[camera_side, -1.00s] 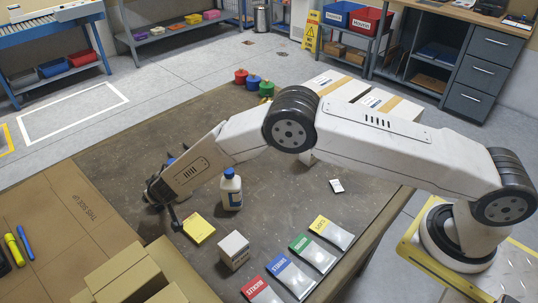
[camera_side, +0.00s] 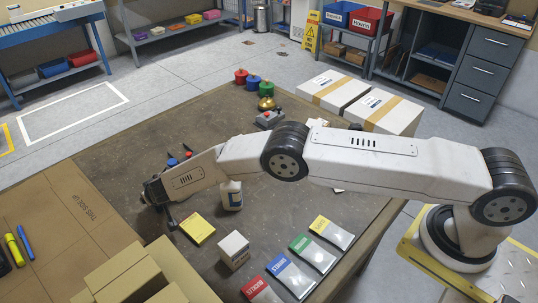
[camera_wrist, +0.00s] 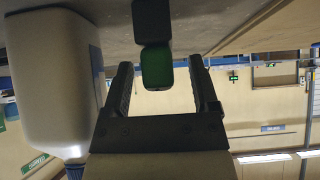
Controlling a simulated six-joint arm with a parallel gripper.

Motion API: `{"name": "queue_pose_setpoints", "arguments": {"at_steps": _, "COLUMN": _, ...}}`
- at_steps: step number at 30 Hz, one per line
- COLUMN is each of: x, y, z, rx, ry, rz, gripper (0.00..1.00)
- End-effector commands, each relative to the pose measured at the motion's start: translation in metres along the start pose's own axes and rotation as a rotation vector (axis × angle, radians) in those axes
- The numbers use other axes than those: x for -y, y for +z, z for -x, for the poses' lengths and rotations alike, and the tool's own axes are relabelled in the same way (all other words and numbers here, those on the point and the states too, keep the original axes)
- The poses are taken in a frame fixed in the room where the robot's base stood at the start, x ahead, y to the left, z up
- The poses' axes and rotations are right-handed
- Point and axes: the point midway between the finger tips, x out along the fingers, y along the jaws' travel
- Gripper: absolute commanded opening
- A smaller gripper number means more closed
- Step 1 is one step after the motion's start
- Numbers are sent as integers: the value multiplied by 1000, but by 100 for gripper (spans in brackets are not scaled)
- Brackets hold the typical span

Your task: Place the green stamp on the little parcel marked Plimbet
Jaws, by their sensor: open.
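The green stamp (camera_wrist: 157,66), a green block with a black part beyond it, shows between the fingers of my gripper (camera_wrist: 158,75) in the wrist view. The fingers are open, with a gap on each side of it. In the side view my gripper (camera_side: 160,207) is low over the left part of the table, and the green stamp cannot be made out there. Two white parcels with tan tape (camera_side: 323,88) (camera_side: 383,112) stand at the back right. A small white box (camera_side: 233,249) stands at the front. No name can be read on any of them.
A white bottle (camera_side: 232,196) stands close beside my wrist; it also shows in the wrist view (camera_wrist: 50,75). A yellow pad (camera_side: 198,229) lies by the gripper. Coloured packets (camera_side: 312,252) lie in front. A bell (camera_side: 266,103) stands at the back. The table's middle is mostly clear.

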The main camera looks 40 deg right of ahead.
Motion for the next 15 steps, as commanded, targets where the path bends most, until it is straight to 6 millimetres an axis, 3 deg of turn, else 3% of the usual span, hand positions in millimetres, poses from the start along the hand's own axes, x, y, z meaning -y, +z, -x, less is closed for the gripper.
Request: {"name": "queue_pose_setpoints", "arguments": {"at_steps": 15, "x": 0, "y": 0, "z": 0, "rx": 0, "ry": 0, "rz": 0, "gripper": 76}}
